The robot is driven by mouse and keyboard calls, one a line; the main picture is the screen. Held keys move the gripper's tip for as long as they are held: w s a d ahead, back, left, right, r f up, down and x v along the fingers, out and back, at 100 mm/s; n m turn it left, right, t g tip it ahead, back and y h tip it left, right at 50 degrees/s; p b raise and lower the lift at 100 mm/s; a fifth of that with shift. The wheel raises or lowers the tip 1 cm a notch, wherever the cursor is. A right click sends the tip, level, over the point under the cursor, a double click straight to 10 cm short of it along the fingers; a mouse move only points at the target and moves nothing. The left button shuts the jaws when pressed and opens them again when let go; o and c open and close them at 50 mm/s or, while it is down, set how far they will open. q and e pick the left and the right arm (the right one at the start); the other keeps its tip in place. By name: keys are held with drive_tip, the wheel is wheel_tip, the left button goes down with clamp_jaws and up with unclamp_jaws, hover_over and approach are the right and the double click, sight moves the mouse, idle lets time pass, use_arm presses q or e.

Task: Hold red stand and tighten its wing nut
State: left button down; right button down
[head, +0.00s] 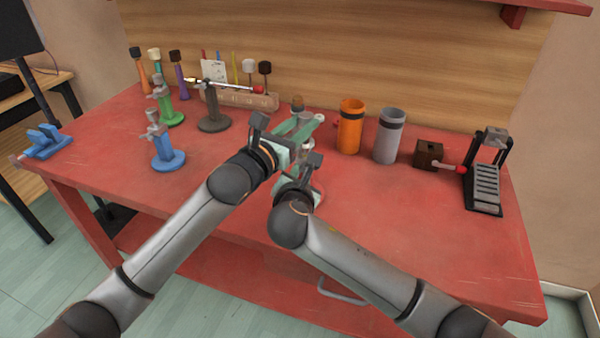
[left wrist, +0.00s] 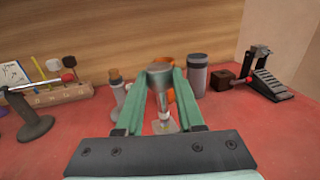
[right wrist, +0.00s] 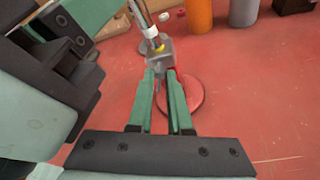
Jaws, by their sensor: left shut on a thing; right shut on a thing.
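The red stand has a round red base (right wrist: 186,98), mostly hidden by my arms in the head view. My right gripper (right wrist: 161,77) is lower and shut at the collar block, where the wing nut is. The nut itself is largely hidden by the fingers. The stand looks upright.
An orange cylinder (head: 350,128) and a grey cylinder (head: 388,138) stand right of the grippers. A brown block (head: 427,152) and a pedal (head: 486,180) are farther right. Blue (head: 168,160), green (head: 172,117) and dark (head: 213,123) stands are left. The front right tabletop is clear.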

drive_tip(key=m+t+y, duration=0.1)
drive_tip(key=m, duration=0.1)
drive_tip(key=m+t+y, duration=0.1)
drive_tip(key=m, duration=0.2)
drive_tip(key=m+y, duration=0.1)
drive_tip(key=m, duration=0.2)
drive_tip(key=shift+d+f+t, duration=0.15)
drive_tip(key=shift+f+t, duration=0.05)
drive_tip(key=shift+t, duration=0.2)
idle(0.4)
idle(1.1)
drive_tip(key=c, duration=1)
unclamp_jaws()
drive_tip(key=s, duration=0.4)
drive_tip(key=s+d, duration=0.1)
drive_tip(key=s, duration=0.3)
drive_tip(key=s+r, duration=0.1)
drive_tip(key=s, duration=0.3)
drive_tip(key=shift+d, duration=0.4)
